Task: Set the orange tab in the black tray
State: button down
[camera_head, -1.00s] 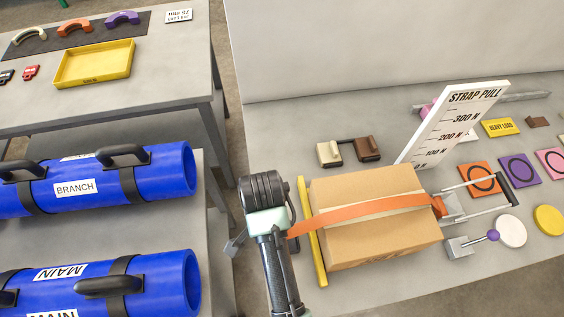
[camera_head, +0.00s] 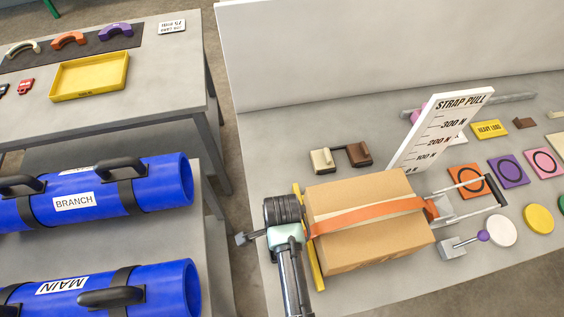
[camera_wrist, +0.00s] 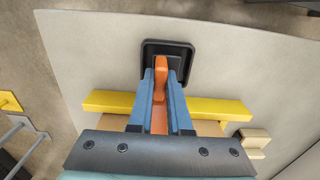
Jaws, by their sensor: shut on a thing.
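The orange tab (camera_wrist: 161,66) is the free end of the orange strap (camera_head: 375,213), which lies over a cardboard box (camera_head: 372,248). My gripper (camera_wrist: 163,80) is shut on the tab, with a blue finger on each side. In the wrist view the tab's tip overlaps the inside of the black tray (camera_wrist: 189,52), a small square tray with a raised rim. I cannot tell whether the tab touches the tray floor. In the head view my arm hides the tray and the tab.
A tan block (camera_head: 321,161) and a brown block (camera_head: 358,154) sit behind the box. A white strap-pull scale board (camera_head: 440,131) rises at its right. A lever with a purple knob (camera_head: 483,236) is at the front right.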

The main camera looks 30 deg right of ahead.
jog(key=shift+f, duration=0.8)
jog(key=shift+f, duration=0.15)
jog(key=c, duration=0.8)
grip_release()
jog(key=shift+c, duration=0.2)
notch_tip(320, 180, up, 12)
jog(key=shift+r, duration=0.2)
